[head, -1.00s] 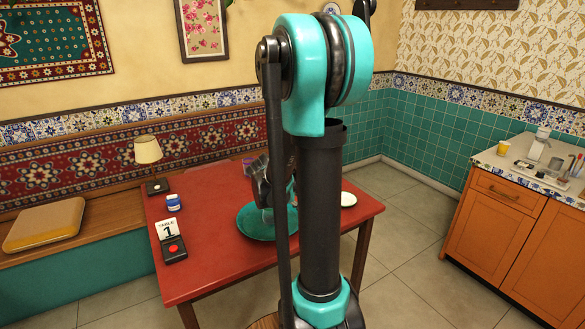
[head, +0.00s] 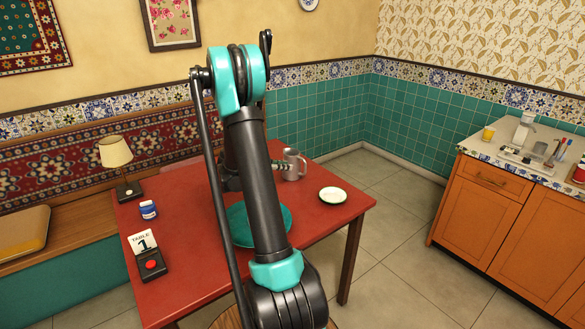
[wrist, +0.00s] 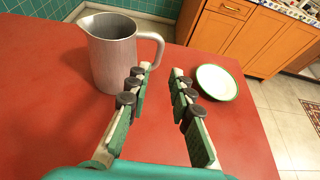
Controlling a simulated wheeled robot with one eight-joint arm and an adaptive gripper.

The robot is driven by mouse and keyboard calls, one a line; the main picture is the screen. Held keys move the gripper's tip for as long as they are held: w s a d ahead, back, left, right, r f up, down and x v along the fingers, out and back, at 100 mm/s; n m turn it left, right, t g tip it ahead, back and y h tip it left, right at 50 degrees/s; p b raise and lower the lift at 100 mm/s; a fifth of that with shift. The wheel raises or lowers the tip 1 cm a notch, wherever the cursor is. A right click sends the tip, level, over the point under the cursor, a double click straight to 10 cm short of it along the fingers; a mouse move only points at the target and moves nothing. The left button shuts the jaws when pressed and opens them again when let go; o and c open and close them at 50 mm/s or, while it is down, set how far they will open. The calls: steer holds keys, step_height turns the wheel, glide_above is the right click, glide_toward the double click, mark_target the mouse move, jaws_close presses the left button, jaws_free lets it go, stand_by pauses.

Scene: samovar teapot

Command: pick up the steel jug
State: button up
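The steel jug (head: 294,168) stands upright on the red table, near its back right edge. In the wrist view the jug (wrist: 112,58) is at upper left, with its handle (wrist: 158,48) on the right side. My gripper (wrist: 160,76) is open and empty, its two fingers apart. The left fingertip is close to the lower part of the handle; I cannot tell if they touch. In the head view my gripper (head: 279,167) is just left of the jug, partly hidden behind my arm.
A white saucer with a green rim (head: 332,195) lies right of the jug. A teal plate (head: 240,230) is partly behind my arm. A lamp (head: 116,158), blue jar (head: 148,210) and table-number stand (head: 145,246) are on the left side. The table's front right is clear.

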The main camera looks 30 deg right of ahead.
mark_target(305, 165)
steer(key=shift+r+x, duration=0.1)
steer(key=shift+x, duration=2.85)
steer(key=shift+r+x, duration=0.15)
steer(key=shift+x, duration=2.8)
steer(key=shift+w+d, duration=0.1)
jaws_close()
